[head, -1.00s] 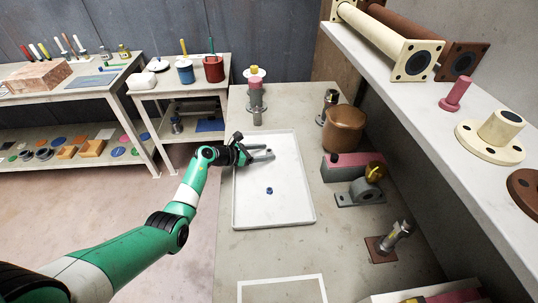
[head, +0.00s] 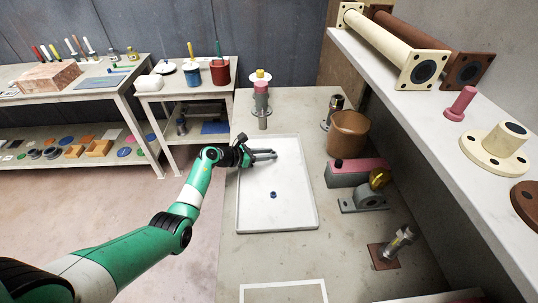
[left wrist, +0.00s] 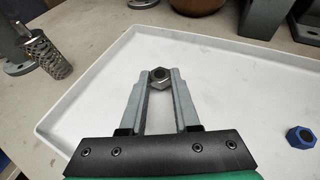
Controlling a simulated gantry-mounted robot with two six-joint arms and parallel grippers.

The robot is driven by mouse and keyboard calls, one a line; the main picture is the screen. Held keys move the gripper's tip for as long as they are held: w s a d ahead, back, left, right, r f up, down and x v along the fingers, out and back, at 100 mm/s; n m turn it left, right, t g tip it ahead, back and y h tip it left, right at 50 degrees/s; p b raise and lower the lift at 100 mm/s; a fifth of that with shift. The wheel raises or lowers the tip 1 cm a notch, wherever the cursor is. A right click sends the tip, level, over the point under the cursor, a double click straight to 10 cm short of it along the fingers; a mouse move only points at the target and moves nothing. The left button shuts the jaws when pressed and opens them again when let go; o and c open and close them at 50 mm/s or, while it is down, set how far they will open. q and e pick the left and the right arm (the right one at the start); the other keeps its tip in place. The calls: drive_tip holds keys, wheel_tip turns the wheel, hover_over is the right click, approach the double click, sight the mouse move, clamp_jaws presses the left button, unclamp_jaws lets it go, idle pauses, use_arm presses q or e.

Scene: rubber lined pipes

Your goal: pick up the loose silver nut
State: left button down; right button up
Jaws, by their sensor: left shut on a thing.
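The silver nut (left wrist: 160,77) is a hex nut with a dark hole, and it shows in the left wrist view between the tips of my left gripper (left wrist: 159,80). Both fingers press on its sides, so the gripper is shut on it. In the head view my left gripper (head: 272,154) is over the far part of the white tray (head: 292,226), and the nut is too small to make out there. I cannot tell whether the nut touches the tray floor. My right gripper is not in view.
A blue nut (head: 273,195) lies in the tray, and it also shows in the left wrist view (left wrist: 300,137). A brown pot (head: 347,134), a pink-topped grey block (head: 352,174) and a bearing block (head: 366,200) stand right of the tray. The shelf (head: 438,128) overhangs the right.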

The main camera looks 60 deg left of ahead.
use_arm(q)
drive_tip(key=r+p, duration=0.1)
drive_tip(key=r, duration=0.1)
drive_tip(key=r+p, duration=0.1)
drive_tip(key=r, duration=0.1)
drive_tip(key=shift+s+d+r+p, duration=0.1)
drive_tip(key=shift+s+d+p, duration=0.15)
drive_tip(key=shift+s+p, duration=0.1)
drive_tip(key=s+d+r+p, duration=0.6)
drive_tip(key=s+d+r, duration=0.1)
drive_tip(key=s, duration=0.3)
drive_tip(key=shift+s+d+r+p, duration=0.25)
drive_tip(key=shift+s+r+p, duration=0.1)
drive_tip(key=shift+s, duration=0.05)
